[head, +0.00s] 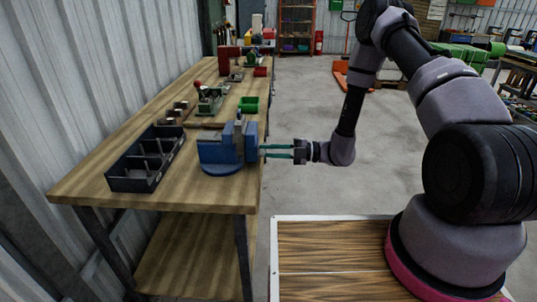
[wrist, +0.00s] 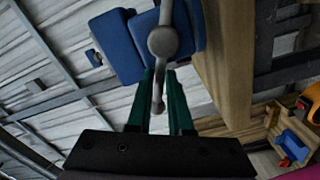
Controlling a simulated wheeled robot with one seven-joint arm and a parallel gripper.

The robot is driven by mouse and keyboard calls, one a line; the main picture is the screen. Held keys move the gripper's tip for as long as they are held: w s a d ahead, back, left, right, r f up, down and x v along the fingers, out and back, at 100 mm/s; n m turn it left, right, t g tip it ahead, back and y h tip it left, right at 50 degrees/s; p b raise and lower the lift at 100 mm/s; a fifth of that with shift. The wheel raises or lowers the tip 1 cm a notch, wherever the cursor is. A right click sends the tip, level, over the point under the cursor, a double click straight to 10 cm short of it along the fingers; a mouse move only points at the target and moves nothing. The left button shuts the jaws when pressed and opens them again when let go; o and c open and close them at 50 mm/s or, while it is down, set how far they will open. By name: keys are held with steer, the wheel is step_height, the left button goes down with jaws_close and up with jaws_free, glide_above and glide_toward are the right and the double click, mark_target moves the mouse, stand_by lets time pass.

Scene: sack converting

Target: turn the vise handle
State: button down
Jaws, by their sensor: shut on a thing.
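The blue vise (head: 218,152) stands at the right edge of the wooden workbench. My gripper (head: 263,151) reaches it from the right, with its two green fingers pointing at the vise's right end. In the wrist view the grey vise handle (wrist: 163,42) has a round hub and a bar, in front of the blue vise body (wrist: 118,46). The bar's lower part lies between the green fingers of my gripper (wrist: 160,76), which is shut on it. In the head view the handle is hard to make out near the fingertips.
A black divided tray (head: 146,160) sits left of the vise on the workbench (head: 90,182). A green bin (head: 249,104) and a green machine (head: 209,98) stand behind it. The floor right of the bench is open.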

steer(key=shift+w+d+r+m, duration=0.15)
steer(key=shift+w+d+m, duration=0.05)
steer(key=shift+m, duration=0.4)
steer(key=c, duration=0.8)
jaws_free()
steer(key=d, duration=1)
steer(key=shift+s+d, duration=0.2)
steer(key=shift+d, duration=0.2)
